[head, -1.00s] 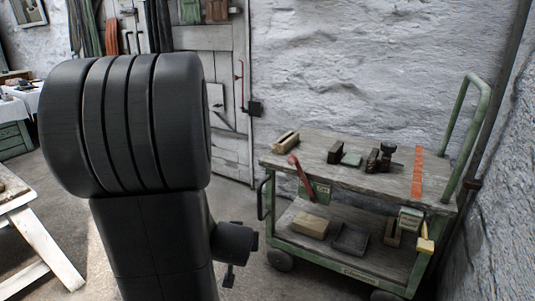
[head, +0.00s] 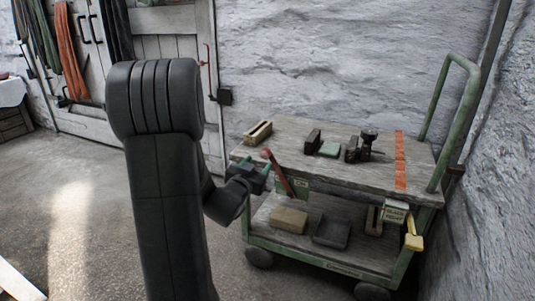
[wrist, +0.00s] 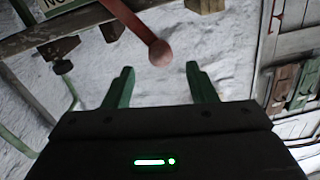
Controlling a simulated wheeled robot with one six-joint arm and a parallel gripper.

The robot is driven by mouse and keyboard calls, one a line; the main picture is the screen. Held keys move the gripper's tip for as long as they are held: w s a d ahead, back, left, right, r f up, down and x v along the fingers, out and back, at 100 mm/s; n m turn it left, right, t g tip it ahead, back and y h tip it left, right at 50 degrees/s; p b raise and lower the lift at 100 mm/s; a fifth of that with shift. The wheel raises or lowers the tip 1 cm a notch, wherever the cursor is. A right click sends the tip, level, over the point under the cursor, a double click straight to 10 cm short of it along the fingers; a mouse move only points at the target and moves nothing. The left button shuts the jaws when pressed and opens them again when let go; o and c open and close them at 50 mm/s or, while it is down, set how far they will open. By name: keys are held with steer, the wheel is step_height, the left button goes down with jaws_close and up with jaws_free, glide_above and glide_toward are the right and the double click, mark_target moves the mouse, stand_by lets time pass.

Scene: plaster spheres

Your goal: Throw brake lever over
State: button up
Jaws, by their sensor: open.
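The red brake lever (head: 283,178) with a ball knob stands at the front left of the green trolley (head: 318,266), tilted to the left. A green plate reading "ON" (head: 302,184) is beside it. My gripper (head: 256,164) is open at the knob, its green fingers apart. In the wrist view the lever's ball (wrist: 160,53) lies just beyond and between the fingertips (wrist: 160,70); no contact shows. I cannot tell the exact gap in depth.
The trolley's wooden top (head: 330,176) carries a slotted wooden block (head: 258,132), dark blocks, a green piece and an orange strip (head: 400,160). Its lower shelf holds a block (head: 289,220) and a dark tray (head: 332,232). A rough wall stands behind; floor at left is clear.

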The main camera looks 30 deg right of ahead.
mark_target(267, 151)
steer(key=b+x, duration=0.1)
steer(key=x, duration=0.8)
steer(key=shift+w+d+f+b, duration=0.1)
steer(key=shift+b, duration=0.3)
jaws_close()
